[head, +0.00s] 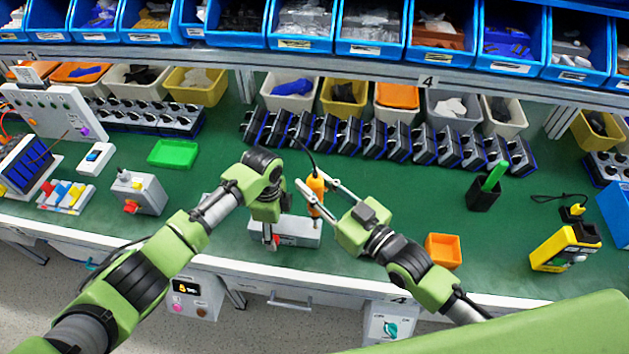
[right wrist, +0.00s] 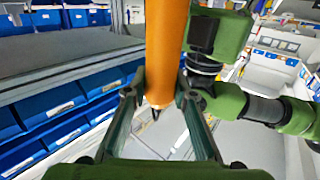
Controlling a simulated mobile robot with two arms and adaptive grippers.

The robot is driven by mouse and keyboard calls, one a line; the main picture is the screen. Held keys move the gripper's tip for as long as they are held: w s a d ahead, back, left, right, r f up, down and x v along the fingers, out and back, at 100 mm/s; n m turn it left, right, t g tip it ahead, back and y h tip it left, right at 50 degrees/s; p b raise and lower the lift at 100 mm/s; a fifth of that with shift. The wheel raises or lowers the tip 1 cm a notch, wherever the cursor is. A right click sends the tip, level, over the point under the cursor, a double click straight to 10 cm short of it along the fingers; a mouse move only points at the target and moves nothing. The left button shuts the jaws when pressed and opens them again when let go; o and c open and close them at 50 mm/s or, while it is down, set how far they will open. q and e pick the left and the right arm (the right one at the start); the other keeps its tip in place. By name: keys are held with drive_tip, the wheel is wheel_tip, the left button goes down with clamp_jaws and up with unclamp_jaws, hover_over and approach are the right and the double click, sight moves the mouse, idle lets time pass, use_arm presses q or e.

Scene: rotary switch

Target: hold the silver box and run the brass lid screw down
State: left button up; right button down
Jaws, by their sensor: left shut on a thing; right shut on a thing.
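The silver box (head: 298,232) stands near the front edge of the green bench in the head view. My left gripper (head: 269,232) is shut on its left part and covers some of it. My right gripper (head: 317,198) is shut on an orange power screwdriver (head: 316,184), held roughly upright over the right part of the box. The screwdriver (right wrist: 164,60) also shows between the fingers in the right wrist view, its dark tip pointing down. I cannot make out the brass lid screw, or whether the tip touches it.
A row of dark switch boxes (head: 385,140) stands behind the grippers. An orange tray (head: 442,250) sits to the right, a green tray (head: 174,153) and a grey box with a red button (head: 137,192) to the left. A cable (head: 305,153) rises from the screwdriver. The bench right of the arms has free room.

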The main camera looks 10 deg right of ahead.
sight(318, 176)
drive_tip(key=shift+f, duration=0.5)
idle(2.4)
drive_tip(key=shift+r, duration=2.4)
use_arm(q)
drive_tip(key=o, duration=1.7)
